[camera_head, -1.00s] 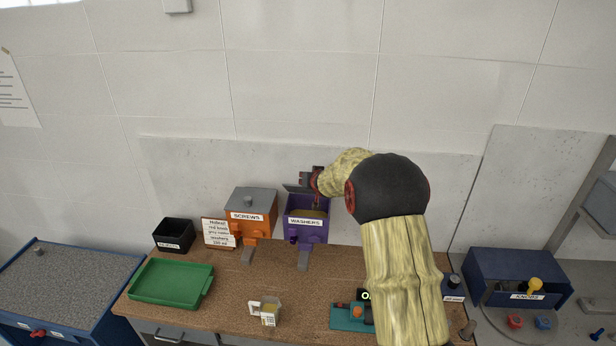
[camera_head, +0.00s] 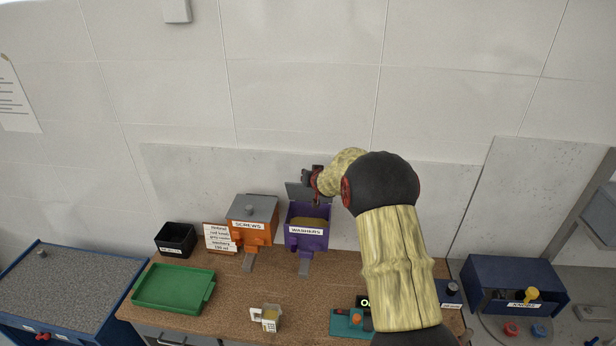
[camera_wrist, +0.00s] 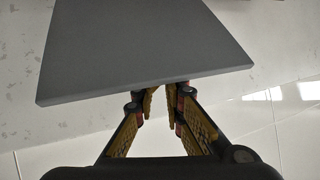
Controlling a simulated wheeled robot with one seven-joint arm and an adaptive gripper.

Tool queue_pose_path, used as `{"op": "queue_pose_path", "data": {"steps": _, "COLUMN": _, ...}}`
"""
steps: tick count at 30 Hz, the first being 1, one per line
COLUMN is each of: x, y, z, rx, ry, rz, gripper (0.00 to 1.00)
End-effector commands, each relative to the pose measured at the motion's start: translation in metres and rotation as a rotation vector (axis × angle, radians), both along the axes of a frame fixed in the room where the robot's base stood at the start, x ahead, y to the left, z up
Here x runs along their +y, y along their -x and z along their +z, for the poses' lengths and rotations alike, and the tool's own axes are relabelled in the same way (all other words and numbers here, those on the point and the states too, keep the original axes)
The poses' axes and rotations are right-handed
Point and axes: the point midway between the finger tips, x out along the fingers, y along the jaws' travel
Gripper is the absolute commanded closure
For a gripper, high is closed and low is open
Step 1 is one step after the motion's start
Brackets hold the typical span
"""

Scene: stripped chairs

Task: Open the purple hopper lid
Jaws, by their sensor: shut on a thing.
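The purple hopper (camera_head: 306,241), labelled WASHERS, stands at the back of the bench against the wall. Its grey lid (camera_head: 295,192) is tipped up behind the opening, and tan contents show inside. My gripper (camera_head: 313,182) is at the raised lid, above the hopper's back edge. In the wrist view the lid (camera_wrist: 135,50) is a flat grey panel filling the top. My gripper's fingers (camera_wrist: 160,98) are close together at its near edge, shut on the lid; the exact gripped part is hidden.
The orange SCREWS hopper (camera_head: 252,228) with its lid down stands just left. A green tray (camera_head: 173,288), a black bin (camera_head: 176,239) and a small box with a scoop-like handle (camera_head: 267,318) are on the bench. A blue KNOBS box (camera_head: 515,285) is right. The wall is close behind.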

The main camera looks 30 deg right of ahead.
Motion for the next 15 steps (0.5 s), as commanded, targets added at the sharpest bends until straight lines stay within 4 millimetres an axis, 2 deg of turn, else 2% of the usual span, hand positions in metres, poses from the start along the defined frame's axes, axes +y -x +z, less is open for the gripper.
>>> {"op": "queue_pose_path", "data": {"steps": 1, "x": -0.005, "y": 0.006, "z": -0.013, "rx": 0.021, "ry": -0.005, "rz": -0.010, "gripper": 1.00}}
{"op": "queue_pose_path", "data": {"steps": 15, "x": -0.006, "y": 0.011, "z": -0.024, "rx": 0.038, "ry": -0.009, "rz": -0.013, "gripper": 1.00}}
